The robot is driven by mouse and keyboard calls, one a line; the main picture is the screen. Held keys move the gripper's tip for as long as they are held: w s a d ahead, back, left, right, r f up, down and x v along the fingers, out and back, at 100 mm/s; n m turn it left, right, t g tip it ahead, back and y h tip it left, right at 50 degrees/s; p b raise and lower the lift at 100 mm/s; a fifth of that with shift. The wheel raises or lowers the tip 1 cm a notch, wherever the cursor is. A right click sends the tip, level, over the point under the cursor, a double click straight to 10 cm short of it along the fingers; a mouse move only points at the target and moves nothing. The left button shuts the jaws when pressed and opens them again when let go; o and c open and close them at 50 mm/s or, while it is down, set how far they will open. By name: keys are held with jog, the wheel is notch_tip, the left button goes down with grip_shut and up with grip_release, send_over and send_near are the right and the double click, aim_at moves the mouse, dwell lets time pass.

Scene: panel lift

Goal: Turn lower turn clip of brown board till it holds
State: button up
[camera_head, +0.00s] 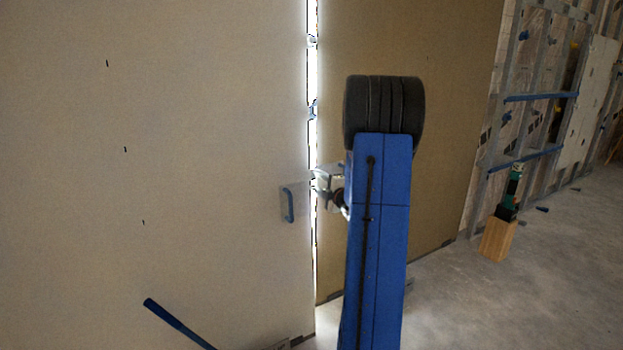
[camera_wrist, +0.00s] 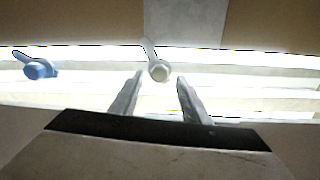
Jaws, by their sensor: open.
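The brown board (camera_head: 440,120) stands upright right of a bright vertical gap; a wide pale board stands left of it. In the wrist view, a pale turn clip (camera_wrist: 159,71) sits on the bright gap, its thin lever pointing up and slightly left. My gripper (camera_wrist: 160,88) is open, one finger on each side below the clip's round hub, with nothing clearly gripped. Contact cannot be told. A blue turn clip (camera_wrist: 40,69) lies farther left. In the head view, my gripper (camera_head: 324,184) is at the gap, partly behind my blue arm, and covers the clip there.
Two other clips, an upper one (camera_head: 311,42) and a middle one (camera_head: 311,110), sit along the gap. A blue handle (camera_head: 288,205) on a clear plate is left of my gripper. A wooden block (camera_head: 498,240) with a green tool stands on the open floor at right.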

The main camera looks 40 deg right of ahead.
aim_at(313, 178)
jog(key=shift+x, duration=2.65)
